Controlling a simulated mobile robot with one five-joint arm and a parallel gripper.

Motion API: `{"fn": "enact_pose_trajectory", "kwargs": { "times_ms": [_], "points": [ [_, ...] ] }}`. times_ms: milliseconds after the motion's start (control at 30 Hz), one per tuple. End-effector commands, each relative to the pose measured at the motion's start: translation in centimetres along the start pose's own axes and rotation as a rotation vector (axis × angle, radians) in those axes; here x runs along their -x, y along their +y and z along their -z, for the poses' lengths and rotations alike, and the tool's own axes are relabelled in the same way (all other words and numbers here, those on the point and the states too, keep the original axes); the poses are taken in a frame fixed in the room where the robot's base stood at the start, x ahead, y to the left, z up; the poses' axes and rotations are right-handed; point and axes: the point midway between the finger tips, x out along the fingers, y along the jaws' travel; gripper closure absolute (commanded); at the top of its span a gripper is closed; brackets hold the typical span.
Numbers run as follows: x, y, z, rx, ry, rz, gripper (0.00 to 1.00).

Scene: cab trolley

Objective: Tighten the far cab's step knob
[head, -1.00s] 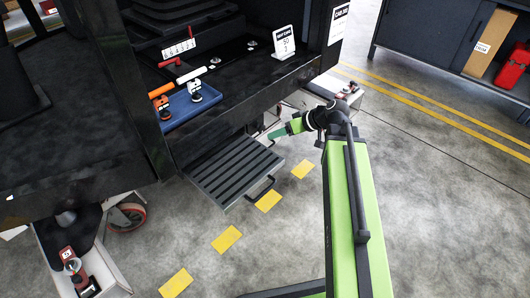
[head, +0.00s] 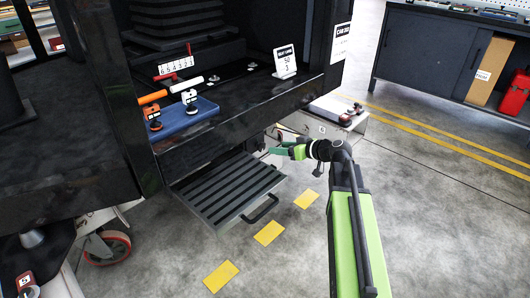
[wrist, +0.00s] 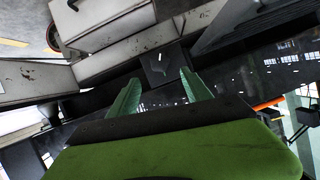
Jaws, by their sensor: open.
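The cab's ribbed dark step (head: 228,188) hangs below the cab floor in the head view, with a black loop handle at its front right. My gripper (head: 280,150) is just right of the step's back corner, below the floor edge. In the wrist view the two green fingers of my gripper (wrist: 160,88) are apart, with nothing seen between them. A dark square block (wrist: 162,66) with a small pale curved mark lies beyond the fingertips. I cannot make out the step knob for certain in either view.
A pale trolley part (head: 337,112) stands behind my gripper. A dark cabinet (head: 425,50) is at the back right. Open floor lies to the right.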

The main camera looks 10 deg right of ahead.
Motion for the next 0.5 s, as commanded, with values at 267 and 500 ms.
{"fn": "enact_pose_trajectory", "kwargs": {
  "times_ms": [267,500],
  "points": [
    [-6.8,0.2,-0.3,-0.001,0.0,0.001,0.43],
    [-9.0,0.1,-0.1,-0.001,0.0,-0.001,0.43]
  ]
}}
